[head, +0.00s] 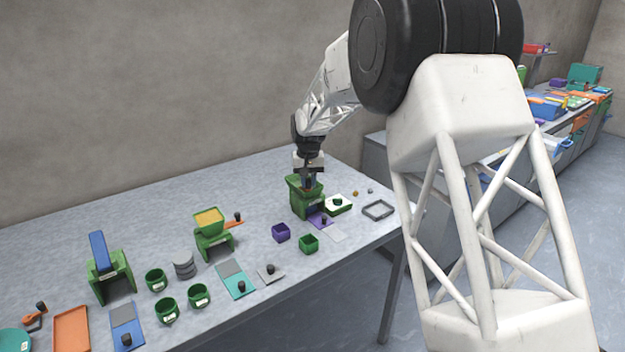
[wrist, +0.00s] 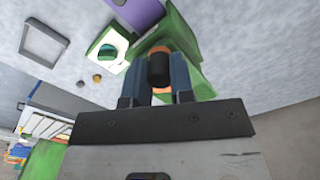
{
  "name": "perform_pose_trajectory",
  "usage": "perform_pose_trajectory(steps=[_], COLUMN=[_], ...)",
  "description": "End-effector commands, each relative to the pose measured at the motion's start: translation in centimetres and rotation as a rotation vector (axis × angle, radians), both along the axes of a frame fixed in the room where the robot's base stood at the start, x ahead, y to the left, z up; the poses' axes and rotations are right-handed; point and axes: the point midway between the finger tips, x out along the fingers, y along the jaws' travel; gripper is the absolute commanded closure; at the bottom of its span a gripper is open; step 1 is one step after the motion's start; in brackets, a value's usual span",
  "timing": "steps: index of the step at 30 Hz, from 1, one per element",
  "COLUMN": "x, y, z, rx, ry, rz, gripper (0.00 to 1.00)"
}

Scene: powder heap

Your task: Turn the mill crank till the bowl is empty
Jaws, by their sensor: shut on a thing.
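My gripper (head: 309,181) is over a green mill-like body (head: 305,205) at the right of the bench, pointing down. In the wrist view its two blue-grey fingers (wrist: 160,74) are shut on a black knob (wrist: 159,66) with orange parts beside it. The green body (wrist: 196,68) is behind them; whether its bowl holds powder is hidden. A second green mill (head: 214,242) stands to the left, apart from my gripper. Yellow powder (head: 209,217) fills its bowl, and an orange crank (head: 232,221) with a black knob is at its side.
A white-topped green box (head: 338,206) and a grey square frame (head: 378,209) lie to the right of the gripped mill. Purple (head: 281,232) and green (head: 309,243) cups stand in front. A tall green stand (head: 110,270) and several cups are at left.

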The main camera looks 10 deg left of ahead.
Motion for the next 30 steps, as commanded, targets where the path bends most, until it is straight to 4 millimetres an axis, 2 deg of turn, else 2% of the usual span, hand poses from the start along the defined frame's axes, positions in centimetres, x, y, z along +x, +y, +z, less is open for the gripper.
perform_pose_trajectory(steps=[9, 23, 30], x=[-0.1, -0.1, 0.3], y=[1.5, 1.8, 2.8], z=[0.0, 0.0, 0.0], rx=[0.000, -0.001, 0.000], ry=[0.001, 0.002, 0.001], rz=[0.001, 0.001, 0.002], gripper=[1.00, 1.00, 1.00])
